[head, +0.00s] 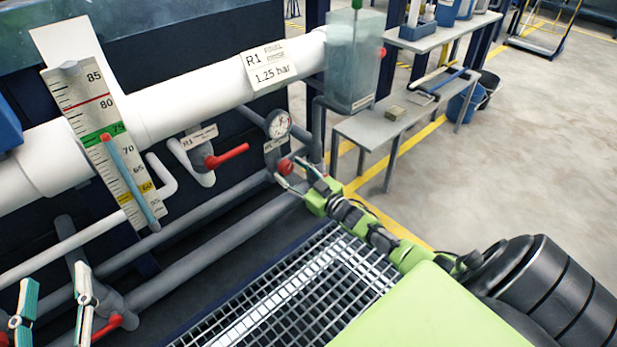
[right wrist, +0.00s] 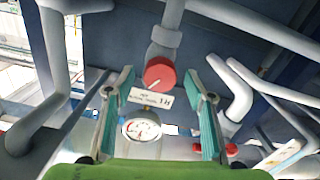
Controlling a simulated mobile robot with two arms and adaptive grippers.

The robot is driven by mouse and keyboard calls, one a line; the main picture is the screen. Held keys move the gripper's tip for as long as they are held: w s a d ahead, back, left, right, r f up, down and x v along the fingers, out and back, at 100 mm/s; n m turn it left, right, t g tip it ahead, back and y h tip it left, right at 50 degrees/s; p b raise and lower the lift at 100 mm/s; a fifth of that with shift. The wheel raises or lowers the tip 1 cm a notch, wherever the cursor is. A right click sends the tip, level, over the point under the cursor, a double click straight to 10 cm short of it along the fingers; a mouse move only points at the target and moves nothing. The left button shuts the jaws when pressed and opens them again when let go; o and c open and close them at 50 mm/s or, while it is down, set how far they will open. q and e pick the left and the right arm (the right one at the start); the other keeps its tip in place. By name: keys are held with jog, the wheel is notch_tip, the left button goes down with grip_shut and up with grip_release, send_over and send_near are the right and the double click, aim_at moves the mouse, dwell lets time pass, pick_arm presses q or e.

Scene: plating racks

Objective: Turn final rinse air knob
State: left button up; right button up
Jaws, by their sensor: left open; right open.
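A round red knob (head: 285,167) with a light line on its face sits on a grey pipe fitting below a pressure gauge (head: 279,124). In the right wrist view the red knob (right wrist: 159,76) is between the open fingers of my right gripper (right wrist: 170,66), with a gap visible on both sides. A white label (right wrist: 150,98) is beside it. In the head view my right gripper (head: 290,172) is at the knob; contact cannot be told. My left gripper (head: 54,275) is open and empty at the lower left, near grey pipework.
A red lever valve (head: 228,156) is left of the gauge, and another red handle (head: 107,327) is beside my left gripper. A thermometer scale (head: 105,140) hangs on the white pipe (head: 195,100). A grey bench (head: 385,140) stands behind the right arm. The floor at right is clear.

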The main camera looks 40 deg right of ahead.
jog(key=s, duration=0.9)
jog(key=shift+s+d, duration=0.15)
jog(key=shift+d, duration=0.25)
